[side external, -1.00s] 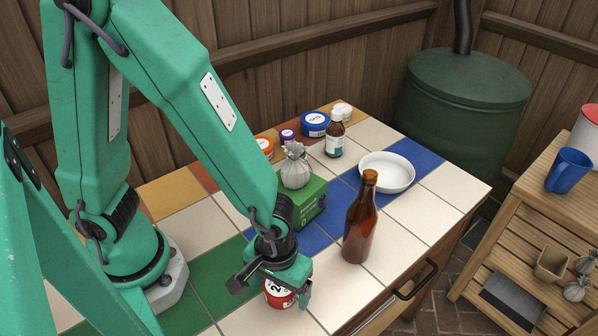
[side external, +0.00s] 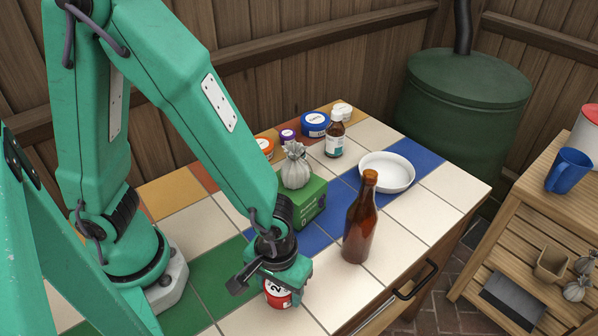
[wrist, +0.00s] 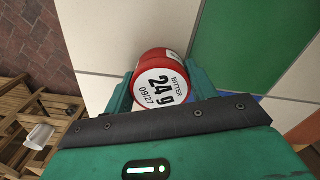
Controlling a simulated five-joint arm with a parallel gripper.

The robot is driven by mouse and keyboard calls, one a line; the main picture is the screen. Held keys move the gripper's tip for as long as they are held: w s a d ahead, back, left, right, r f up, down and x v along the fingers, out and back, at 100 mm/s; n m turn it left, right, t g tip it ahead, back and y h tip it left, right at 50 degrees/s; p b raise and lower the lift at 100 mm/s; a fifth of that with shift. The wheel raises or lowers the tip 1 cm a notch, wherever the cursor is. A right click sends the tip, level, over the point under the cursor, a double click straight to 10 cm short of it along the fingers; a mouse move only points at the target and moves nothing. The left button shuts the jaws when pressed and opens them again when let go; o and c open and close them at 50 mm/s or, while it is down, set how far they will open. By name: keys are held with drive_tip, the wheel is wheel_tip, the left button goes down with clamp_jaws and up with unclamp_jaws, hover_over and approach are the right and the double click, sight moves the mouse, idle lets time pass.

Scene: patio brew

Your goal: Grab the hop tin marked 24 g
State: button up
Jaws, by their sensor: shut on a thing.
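The hop tin (wrist: 158,85) is red with a white lid that reads "BITTER 24 g" in the wrist view. It stands between the two fingers of my gripper (wrist: 160,92), which is shut on it. In the side view the tin (side external: 277,294) shows below my gripper (side external: 277,284), near the front edge of the tiled table. Its upper part is hidden there by the gripper. I cannot tell whether its base touches the tiles.
A brown bottle (side external: 361,220) stands to the right of my gripper. A green box (side external: 310,201) with a tied sack (side external: 295,168) on it is behind. A white bowl (side external: 387,172), a dropper bottle (side external: 334,138) and several small tins, one blue (side external: 315,124), are farther back.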

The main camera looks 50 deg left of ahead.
drive_tip(key=shift+r, duration=0.2)
drive_tip(key=shift+r, duration=4.8)
drive_tip(key=shift+w+a, duration=0.1)
drive_tip(key=shift+a, duration=0.05)
